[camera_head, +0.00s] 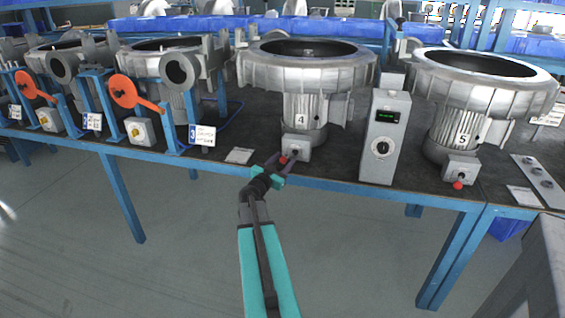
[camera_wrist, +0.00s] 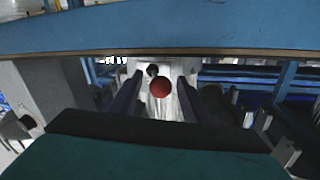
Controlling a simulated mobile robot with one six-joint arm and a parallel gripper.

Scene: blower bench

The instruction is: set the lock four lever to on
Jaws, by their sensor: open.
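The lock four lever shows as a red ball knob (camera_head: 283,160) on a small grey box (camera_head: 298,147) at the foot of blower 4 (camera_head: 302,103). My gripper (camera_head: 282,157) is at the front of this box, its fingers open on either side of the knob. In the wrist view, the red knob (camera_wrist: 160,87) sits between the fingers of my gripper (camera_wrist: 162,88), with a visible gap to each finger. The lever's stem is mostly hidden behind the knob, and any on or off marking is too small to read.
A grey control box (camera_head: 386,135) with a green display and a dial stands right of blower 4. Blower 5 (camera_head: 468,100) has its own red-knobbed lever (camera_head: 458,185). Orange handles (camera_head: 122,91) and blue brackets stand left. A white card (camera_head: 239,156) lies near the bench edge.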

